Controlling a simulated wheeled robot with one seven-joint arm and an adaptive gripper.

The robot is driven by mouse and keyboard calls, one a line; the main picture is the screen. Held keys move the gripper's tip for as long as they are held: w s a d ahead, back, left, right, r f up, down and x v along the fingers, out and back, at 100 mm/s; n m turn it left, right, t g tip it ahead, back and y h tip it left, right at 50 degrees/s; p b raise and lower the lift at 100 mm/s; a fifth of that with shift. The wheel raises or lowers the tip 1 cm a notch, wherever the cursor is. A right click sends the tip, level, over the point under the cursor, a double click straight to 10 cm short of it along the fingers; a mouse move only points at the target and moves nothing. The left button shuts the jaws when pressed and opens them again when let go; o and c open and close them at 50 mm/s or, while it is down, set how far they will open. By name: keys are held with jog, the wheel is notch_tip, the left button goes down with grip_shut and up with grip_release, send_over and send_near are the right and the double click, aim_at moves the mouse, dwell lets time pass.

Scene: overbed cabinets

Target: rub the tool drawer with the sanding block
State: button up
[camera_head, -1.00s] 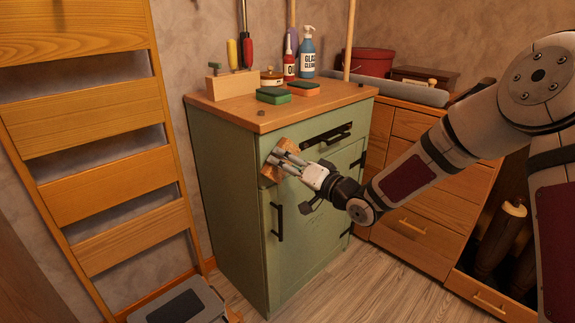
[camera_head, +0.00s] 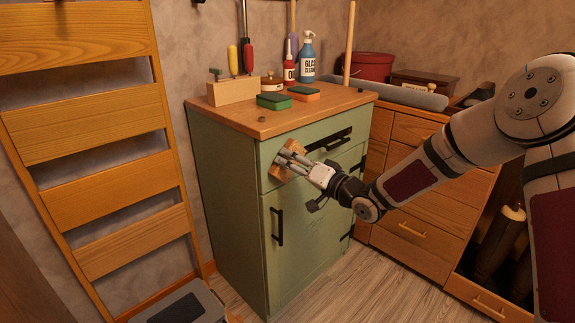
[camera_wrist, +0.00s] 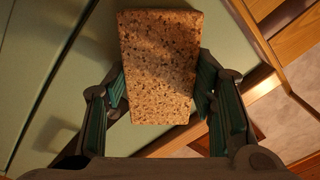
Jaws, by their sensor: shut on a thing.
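The tool drawer (camera_head: 320,147) is the shut green drawer front at the top of the green cabinet, with a black handle. My gripper (camera_head: 290,160) is at the left part of this drawer front. It is shut on the sanding block (camera_head: 285,168), a speckled tan block. The block is at the drawer front and appears to touch it, though the contact itself is hidden. In the wrist view the block (camera_wrist: 158,65) sits between the two finger pads, with green cabinet surface behind it.
A door with a black handle (camera_head: 278,226) is below the drawer. A slatted wooden frame (camera_head: 90,120) stands left and wooden drawers (camera_head: 420,185) right.

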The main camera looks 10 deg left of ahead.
aim_at(283, 168)
jog(key=shift+w+d, duration=0.35)
jog(key=shift+d+f, duration=0.1)
jog(key=shift+d, duration=0.1)
jog(key=shift+s+a+f, duration=0.1)
jog(key=shift+s+a, duration=0.25)
jog(key=shift+s, duration=0.1)
jog(key=shift+c, duration=0.5)
jog(key=shift+s+a, duration=1)
jog(key=shift+s, duration=0.15)
jog(key=shift+p+v, duration=0.4)
jog(key=shift+v, duration=2.55)
jog(key=shift+s, duration=0.15)
